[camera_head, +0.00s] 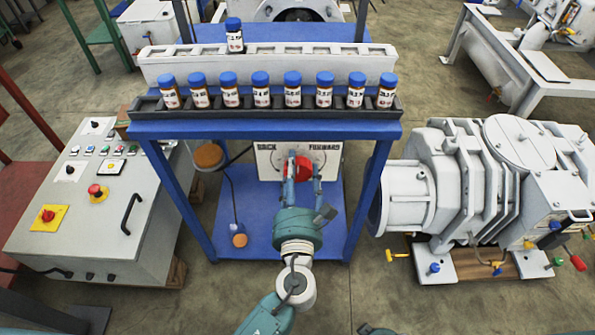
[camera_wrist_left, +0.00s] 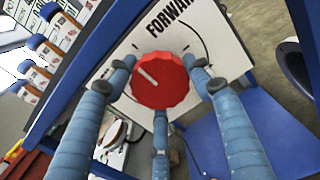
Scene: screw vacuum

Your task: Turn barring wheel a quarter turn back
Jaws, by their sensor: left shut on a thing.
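The barring wheel is a red ridged knob (camera_head: 303,168) on a white panel (camera_head: 268,158) marked BACK on the left and FORWARD on the right. It sits under the blue bench. In the left wrist view the red knob (camera_wrist_left: 162,80) shows a pale pointer line and curved arrow marks around it. My left gripper (camera_head: 302,175) reaches in from below, with its blue fingers around the knob. In the left wrist view the fingers of my left gripper (camera_wrist_left: 160,90) close on its rim from several sides. My right gripper is not in view.
The blue bench (camera_head: 265,131) carries a dark rack (camera_head: 410,112) of blue-capped bottles above the panel. A control cabinet (camera_head: 95,215) stands at left, a grey vacuum pump (camera_head: 465,185) at right. A cable with an orange disc (camera_head: 239,240) hangs left of the panel.

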